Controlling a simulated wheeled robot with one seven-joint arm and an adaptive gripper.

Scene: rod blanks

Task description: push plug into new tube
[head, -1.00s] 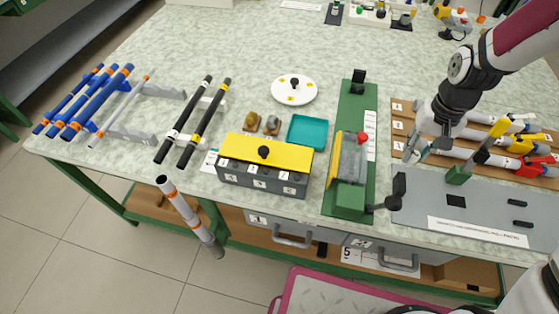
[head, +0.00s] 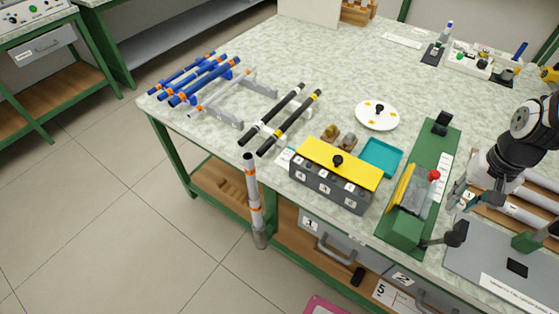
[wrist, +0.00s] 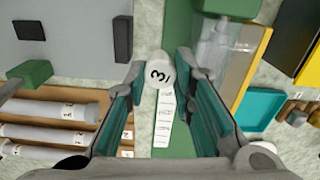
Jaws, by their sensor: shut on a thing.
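My gripper (wrist: 160,70) is shut on a white round-ended piece marked 3 (wrist: 158,76), which looks like the plug. It is seen almost end-on, so its length is hidden. In the head view my gripper (head: 463,194) hangs at the right, between the green fixture (head: 445,150) and the wooden tray (head: 487,191); the plug is not clear there. A grey tube with orange bands (head: 254,190) stands upright by the table's front edge, its open top free, apart from my gripper. Blue tubes (head: 205,82) and a thin pale tube (head: 208,97) lie on racks at the far left.
A grey numbered box with yellow lid (head: 338,165), a teal tray (head: 381,157) and a white disc (head: 377,114) stand mid-table. Black rods (head: 290,122) lie left of them. White tubes lie in the wooden tray in the wrist view (wrist: 45,108). Floor is clear at left.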

